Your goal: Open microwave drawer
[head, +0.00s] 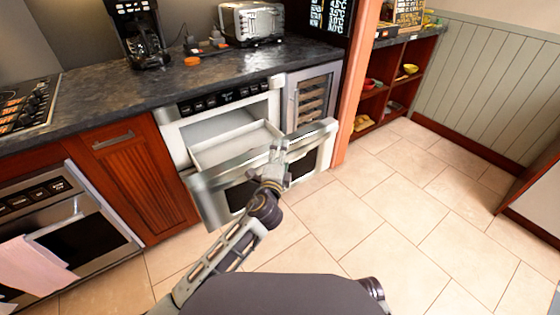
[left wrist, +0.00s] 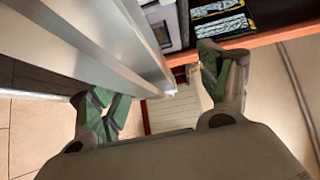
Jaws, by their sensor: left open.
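The microwave drawer (head: 215,150) stands pulled out from the counter front, its white inside showing from above. Its steel and dark-glass front (head: 215,195) runs slantwise across the head view. My left gripper (head: 274,158) is at this front's top edge, right of its middle, and covers part of it. In the left wrist view my left gripper (left wrist: 155,85) has its two green-padded fingers spread wide. A long silver bar of the drawer front (left wrist: 105,45) slants in from the upper left towards the gap between them. Contact cannot be told. My right gripper is not seen.
A dark countertop (head: 110,90) bears a coffee maker (head: 140,35) and a toaster (head: 250,22). An oven with a pink towel (head: 35,262) is at the left. An orange-brown post (head: 357,80) and shelf (head: 375,100) stand to the right. The tiled floor (head: 400,220) is clear.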

